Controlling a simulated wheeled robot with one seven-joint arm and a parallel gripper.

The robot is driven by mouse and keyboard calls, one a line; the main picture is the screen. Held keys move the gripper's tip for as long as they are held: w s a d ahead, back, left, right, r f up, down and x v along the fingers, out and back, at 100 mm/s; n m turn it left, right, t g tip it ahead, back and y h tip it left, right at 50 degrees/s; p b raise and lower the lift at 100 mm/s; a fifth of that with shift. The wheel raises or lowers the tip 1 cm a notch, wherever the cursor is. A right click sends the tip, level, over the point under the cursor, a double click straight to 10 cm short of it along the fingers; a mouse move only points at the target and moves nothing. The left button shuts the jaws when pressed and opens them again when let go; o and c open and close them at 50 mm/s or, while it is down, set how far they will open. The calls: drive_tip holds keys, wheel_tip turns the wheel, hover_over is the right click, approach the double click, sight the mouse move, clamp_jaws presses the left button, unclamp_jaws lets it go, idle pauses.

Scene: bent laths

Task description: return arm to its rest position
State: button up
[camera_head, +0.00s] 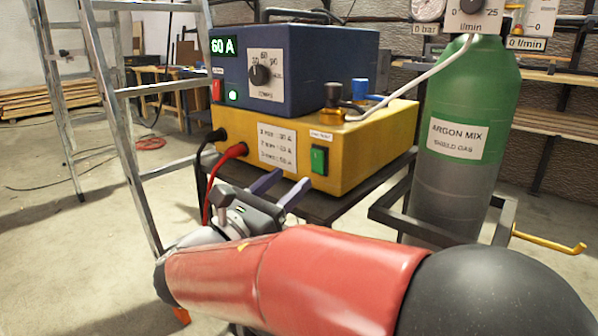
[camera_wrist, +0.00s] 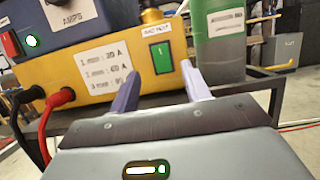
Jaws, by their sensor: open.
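My gripper (camera_head: 281,190) is open and empty, its two purple-grey fingers apart in front of the yellow unit. In the wrist view my gripper (camera_wrist: 162,85) points at the yellow unit's front face, with the green switch (camera_wrist: 160,57) showing between the fingers. My arm (camera_head: 300,270), with red covers and a black joint, stretches across the lower part of the head view. The yellow unit (camera_head: 375,135) stands on a dark cart (camera_head: 330,207) with a blue welder (camera_head: 310,60) on top, its display reading 60 A. Whether the fingers touch anything cannot be told.
A green and grey gas cylinder (camera_head: 465,130) stands at the right in a dark metal frame (camera_head: 440,232) with a yellow hook. Red (camera_head: 232,153) and black cables plug into the yellow unit's left side. A metal ladder (camera_head: 120,110) stands at left. Floor at left is mostly clear.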

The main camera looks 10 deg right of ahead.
drive_tip(key=shift+s+a+f, duration=0.25)
drive_tip(key=shift+s+a, duration=0.15)
drive_tip(key=shift+a, duration=0.1)
drive_tip(key=s+d+f+m+g+y+p, duration=0.4)
drive_tip(key=s+d+f+m+g+y, duration=0.25)
drive_tip(key=s+d+m+g, duration=0.4)
drive_tip(key=s+a+f+m+t+y+p, duration=0.3)
drive_tip(key=s+m+y, duration=0.4)
drive_tip(key=m+y, duration=0.4)
drive_tip(key=a+f+m+p, duration=0.1)
drive_tip(key=m, duration=0.2)
drive_tip(key=shift+m, duration=0.35)
drive_tip(key=shift+t, duration=0.25)
